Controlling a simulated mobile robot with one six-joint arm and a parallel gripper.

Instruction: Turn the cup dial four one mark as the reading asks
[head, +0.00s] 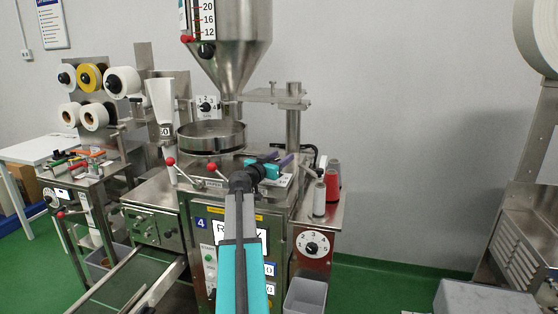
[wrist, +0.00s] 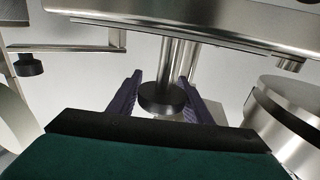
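A small white dial (head: 207,105) with a black knob and numbers stands beside the hopper above the round pan of the machine marked 4. Its lettering is too small to read, so I cannot tell whether it is the cup dial. A larger white numbered dial (head: 312,245) with a black knob is on the same machine's right front panel. My gripper (head: 285,163) is over the machine top, apart from both dials. In the wrist view its purple fingers (wrist: 163,108) are spread, with a dark round piece on a steel post (wrist: 163,98) showing between them.
The steel hopper (head: 228,55) carries a level scale with a red pointer. The round pan (head: 211,137) and red-knobbed levers (head: 170,162) are left of my gripper. Thread spools (head: 332,177) stand right. My arm partly hides the front display (head: 260,236). A grey bin (head: 305,296) is below.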

